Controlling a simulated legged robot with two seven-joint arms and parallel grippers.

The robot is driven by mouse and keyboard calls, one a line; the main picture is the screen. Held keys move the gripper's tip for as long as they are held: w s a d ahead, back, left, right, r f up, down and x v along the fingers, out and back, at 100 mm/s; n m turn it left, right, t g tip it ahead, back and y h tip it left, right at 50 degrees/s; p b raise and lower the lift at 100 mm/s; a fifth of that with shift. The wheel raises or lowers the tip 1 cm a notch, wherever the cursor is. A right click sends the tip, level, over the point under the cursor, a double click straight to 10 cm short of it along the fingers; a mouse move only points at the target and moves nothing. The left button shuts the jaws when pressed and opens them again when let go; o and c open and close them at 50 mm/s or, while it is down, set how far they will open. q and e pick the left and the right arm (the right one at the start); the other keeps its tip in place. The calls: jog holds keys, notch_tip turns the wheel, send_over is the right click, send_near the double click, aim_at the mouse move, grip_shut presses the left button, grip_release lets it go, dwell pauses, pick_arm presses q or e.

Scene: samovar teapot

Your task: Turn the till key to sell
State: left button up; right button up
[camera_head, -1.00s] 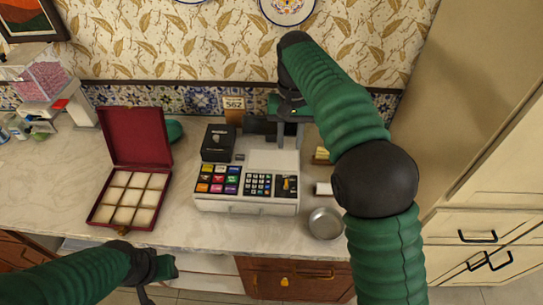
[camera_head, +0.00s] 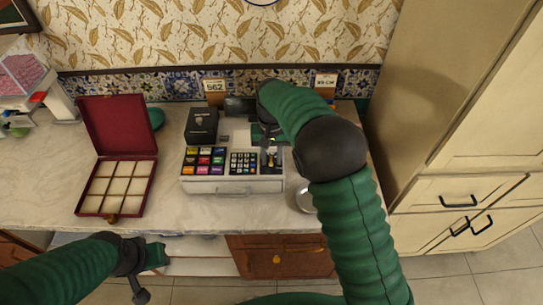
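The white till (camera_head: 232,187) stands on the counter, with coloured keys at its left, a number pad in the middle and the key switch panel at its right. The till key (camera_head: 271,158) is small and partly covered by my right gripper (camera_head: 269,148), which points down over the panel. I cannot tell whether its fingers touch the key or are shut on it. My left gripper (camera_head: 160,256) is low at the left, in front of the counter and away from the till; its finger gap is not clear.
An open red box (camera_head: 120,128) with pale compartments stands left of the till. A black box (camera_head: 201,125) sits on the till's back left. A round metal dish (camera_head: 304,200) is right of the till, partly behind my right arm. Bare counter (camera_head: 50,180) lies at the far left.

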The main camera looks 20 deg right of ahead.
jog(key=shift+w+a, duration=0.1)
jog(key=shift+w, duration=0.05)
grip_shut()
